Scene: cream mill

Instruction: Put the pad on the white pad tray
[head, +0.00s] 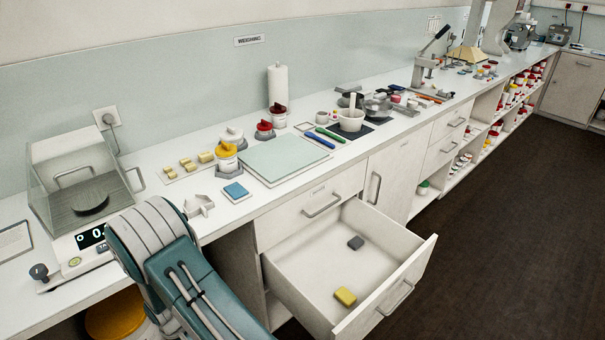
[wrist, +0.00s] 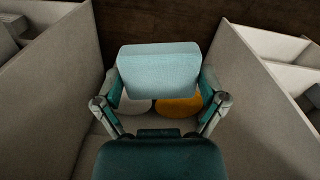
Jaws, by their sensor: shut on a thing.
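In the wrist view, my gripper (wrist: 159,92) is shut on a pale blue pad (wrist: 158,70), with a finger at each side of it. The pad is held clear, above a white round thing and an orange one. In the head view, my arm hides the gripper and the held pad. A small white tray (head: 223,195) on the counter appears to have a darker blue pad (head: 235,190) on it. I cannot tell for sure whether it is the white pad tray.
An open drawer (head: 283,285) holds a yellow block (head: 345,297) and a grey block (head: 356,242). A balance (head: 75,262) stands at left. A pale green board (head: 285,157) lies on the counter. Pale walls (wrist: 45,95) flank my gripper. An orange round lid (head: 115,315) shows below the counter.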

